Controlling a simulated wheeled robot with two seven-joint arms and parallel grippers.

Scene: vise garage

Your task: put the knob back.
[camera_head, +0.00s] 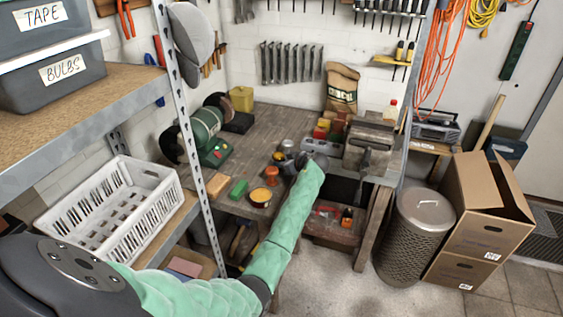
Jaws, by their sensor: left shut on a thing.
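My left arm, in a green sleeve, reaches across the workbench from the lower left. My left gripper (312,159) is at the bench's front right, just left of the grey vise (368,142). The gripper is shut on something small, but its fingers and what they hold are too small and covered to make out. I cannot pick out the knob for certain. The vise stands at the bench's right front corner, with a dark handle bar (365,161) on its front. My right gripper is not in view.
A green bench grinder (206,128) stands farther left. A shelf post (190,130) rises near my arm. A metal bin (415,235) stands right.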

